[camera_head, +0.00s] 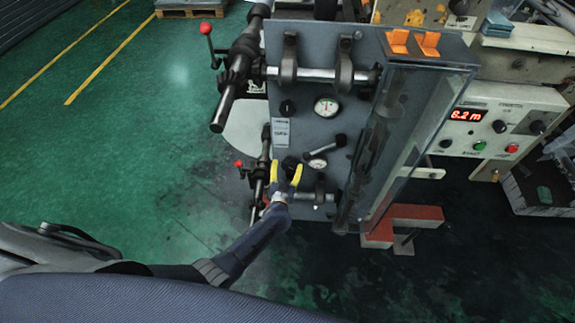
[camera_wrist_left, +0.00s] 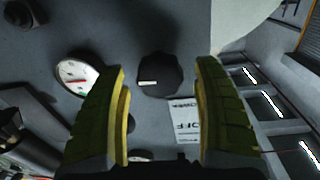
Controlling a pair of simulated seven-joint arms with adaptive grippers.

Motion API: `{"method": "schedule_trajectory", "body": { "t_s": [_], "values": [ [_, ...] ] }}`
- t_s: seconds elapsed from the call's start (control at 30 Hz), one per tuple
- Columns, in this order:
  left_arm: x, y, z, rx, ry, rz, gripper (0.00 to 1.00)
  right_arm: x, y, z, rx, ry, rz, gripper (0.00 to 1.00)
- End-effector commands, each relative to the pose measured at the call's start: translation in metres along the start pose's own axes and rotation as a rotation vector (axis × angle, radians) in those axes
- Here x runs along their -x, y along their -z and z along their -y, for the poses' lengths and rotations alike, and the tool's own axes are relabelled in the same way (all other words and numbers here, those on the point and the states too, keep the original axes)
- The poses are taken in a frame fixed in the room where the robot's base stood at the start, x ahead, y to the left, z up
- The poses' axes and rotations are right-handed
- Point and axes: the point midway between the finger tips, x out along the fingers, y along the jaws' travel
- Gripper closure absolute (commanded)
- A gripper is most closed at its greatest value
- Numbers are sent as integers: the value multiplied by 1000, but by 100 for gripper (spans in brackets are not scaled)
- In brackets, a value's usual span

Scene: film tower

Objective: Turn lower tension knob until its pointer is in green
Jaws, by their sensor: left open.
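The lower tension knob (camera_head: 290,163) is dark and round on the grey panel, partly hidden by my left gripper. It shows in the left wrist view (camera_wrist_left: 160,68), with a short white pointer mark on its face. My left gripper (camera_head: 286,172) has its yellow fingers spread in front of it. In the wrist view the open fingers (camera_wrist_left: 162,68) lie on either side of the knob, with gaps showing. The lower gauge (camera_head: 317,163) has a white face, also seen in the wrist view (camera_wrist_left: 75,75). My right gripper is not in view.
The upper knob (camera_head: 287,107) and upper gauge (camera_head: 327,107) sit higher on the panel. A white label (camera_head: 281,131) lies between the knobs. Rollers and red-tipped levers (camera_head: 206,28) stick out at left. A clear cover (camera_head: 410,130) stands right. Green floor is open at left.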

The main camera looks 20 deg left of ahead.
Motion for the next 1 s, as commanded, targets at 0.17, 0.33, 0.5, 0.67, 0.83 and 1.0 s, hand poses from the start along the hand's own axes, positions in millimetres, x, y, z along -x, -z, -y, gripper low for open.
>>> {"method": "schedule_trajectory", "body": {
  "t_s": [0.17, 0.33, 0.5, 0.67, 0.83, 1.0],
  "values": [
    [-10, 0, 1, -1, 1, 0, 32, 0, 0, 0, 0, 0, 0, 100],
    [-13, 1, 1, -1, 1, -1, 32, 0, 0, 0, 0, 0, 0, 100],
    [-14, 0, 1, -1, 1, -1, 32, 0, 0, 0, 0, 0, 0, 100],
    [-13, 0, 1, 0, 1, -1, 39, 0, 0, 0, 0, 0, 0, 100],
    [-13, 0, 1, -1, 1, 0, 59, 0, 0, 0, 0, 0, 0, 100],
    [-13, 0, 1, -1, 1, 0, 79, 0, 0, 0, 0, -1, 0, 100]
  ]
}}
